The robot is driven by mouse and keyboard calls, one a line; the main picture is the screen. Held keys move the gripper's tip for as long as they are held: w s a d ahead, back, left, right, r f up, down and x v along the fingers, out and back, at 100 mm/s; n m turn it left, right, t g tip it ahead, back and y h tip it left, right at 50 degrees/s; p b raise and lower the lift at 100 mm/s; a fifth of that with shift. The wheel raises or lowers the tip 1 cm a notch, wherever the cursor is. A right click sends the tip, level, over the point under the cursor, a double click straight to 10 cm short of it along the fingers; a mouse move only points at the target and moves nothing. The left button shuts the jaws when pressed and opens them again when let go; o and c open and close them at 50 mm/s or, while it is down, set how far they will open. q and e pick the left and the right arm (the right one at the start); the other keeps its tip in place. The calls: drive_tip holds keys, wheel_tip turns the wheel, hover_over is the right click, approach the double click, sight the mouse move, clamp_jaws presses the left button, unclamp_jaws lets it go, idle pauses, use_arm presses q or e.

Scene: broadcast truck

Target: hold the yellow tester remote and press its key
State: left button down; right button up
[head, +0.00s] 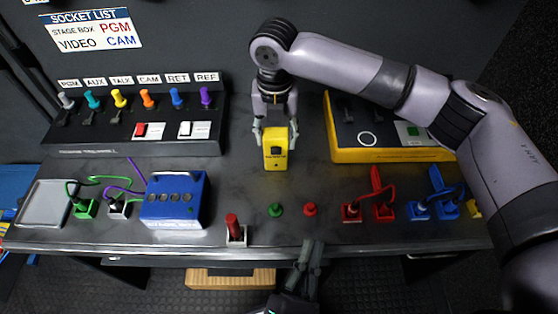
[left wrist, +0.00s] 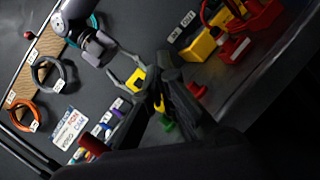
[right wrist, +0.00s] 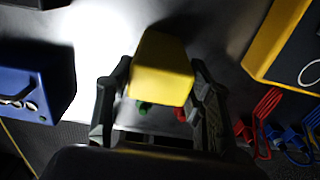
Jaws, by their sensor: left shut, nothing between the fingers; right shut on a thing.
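The yellow tester remote (head: 276,152) is a small yellow box with a dark patch on its front. My right gripper (head: 274,130) is shut on it from above and holds it upright over the middle of the bench. In the right wrist view the remote (right wrist: 163,70) sits between the two fingers. My left gripper (head: 312,246) is shut and empty at the bench's front edge, below and right of the remote. In the left wrist view the remote (left wrist: 136,81) shows beyond my left fingers. I cannot make out the key clearly.
A blue box (head: 172,198) stands left of the remote. A green knob (head: 276,210) and a red knob (head: 310,209) are on the bench between the grippers. A red-handled switch (head: 234,232) is at the front edge. A yellow-edged panel (head: 385,154) lies to the right.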

sight(278, 153)
use_arm(q)
drive_tip(key=w+a+n+y, duration=0.1)
drive_tip(key=n, duration=0.2)
drive_tip(key=w+a+r+n+y, duration=0.1)
drive_tip(key=n+y, duration=0.1)
drive_tip(key=w+a+n+y, duration=0.2)
drive_tip(key=n, duration=0.1)
drive_tip(key=shift+r+n+g, duration=0.3)
drive_tip(key=shift+r, duration=0.05)
drive_tip(key=shift+w+a+f+n+g+y, duration=0.1)
drive_tip(key=shift+w+a+n+g+y, duration=0.15)
drive_tip(key=shift+n+y, duration=0.35)
drive_tip(key=shift+w+a+n+g+y, duration=0.15)
drive_tip(key=shift+a+n+g+y, duration=0.2)
drive_tip(key=shift+n, duration=0.55)
drive_tip(key=shift+w, duration=0.1)
drive_tip(key=w, duration=1.4)
